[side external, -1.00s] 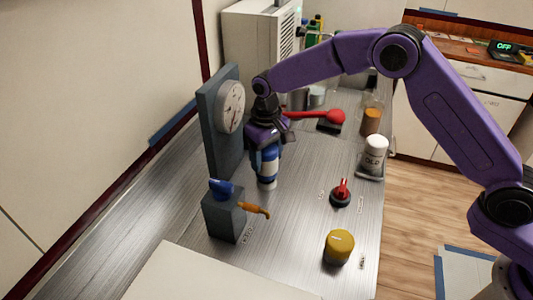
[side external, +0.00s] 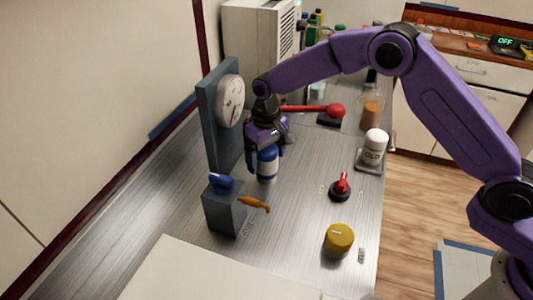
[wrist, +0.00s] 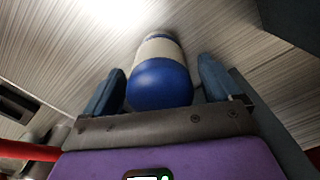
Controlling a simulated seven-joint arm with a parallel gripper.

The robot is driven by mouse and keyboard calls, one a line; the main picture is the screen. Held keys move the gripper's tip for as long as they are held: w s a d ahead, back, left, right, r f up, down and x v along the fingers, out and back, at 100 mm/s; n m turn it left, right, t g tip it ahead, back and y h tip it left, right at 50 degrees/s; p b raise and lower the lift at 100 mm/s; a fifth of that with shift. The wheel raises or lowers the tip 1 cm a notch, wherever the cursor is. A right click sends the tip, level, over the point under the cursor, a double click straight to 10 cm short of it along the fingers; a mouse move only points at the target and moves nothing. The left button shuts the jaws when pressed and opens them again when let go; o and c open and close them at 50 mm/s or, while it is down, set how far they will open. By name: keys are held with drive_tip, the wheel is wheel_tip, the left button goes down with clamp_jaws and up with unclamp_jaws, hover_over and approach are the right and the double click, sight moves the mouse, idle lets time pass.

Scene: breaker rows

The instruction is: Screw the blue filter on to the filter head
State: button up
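The blue filter (side external: 267,164), a blue canister with a pale band, stands upright on the metal counter below my gripper (side external: 265,160). In the wrist view, its rounded blue end (wrist: 160,85) lies between my two fingers (wrist: 160,82). A narrow gap shows between the filter and the right finger, and the fingers look open around it. A grey block (side external: 223,209) with a blue piece on top and an orange handle stands in front of the filter. I cannot tell for certain which part is the filter head.
A dark upright panel with a round gauge (side external: 231,100) stands left of my gripper. To the right are a red knob (side external: 341,187), a white jar marked OLD (side external: 374,149) on a tray, and a yellow cap (side external: 339,240). A red-handled lever (side external: 333,112) lies behind. Counter between these is clear.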

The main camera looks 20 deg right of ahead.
drive_tip(key=shift+r, duration=0.1)
wheel_tip(320, 180, up, 17)
idle(0.8)
drive_tip(key=shift+c, duration=0.3)
wheel_tip(320, 180, down, 5)
drive_tip(key=m, duration=0.6)
drive_tip(key=shift+m, duration=0.3)
wheel_tip(320, 180, down, 2)
drive_tip(key=m, duration=0.2)
drive_tip(key=shift+m, duration=0.3)
drive_tip(key=shift+f, duration=4.55)
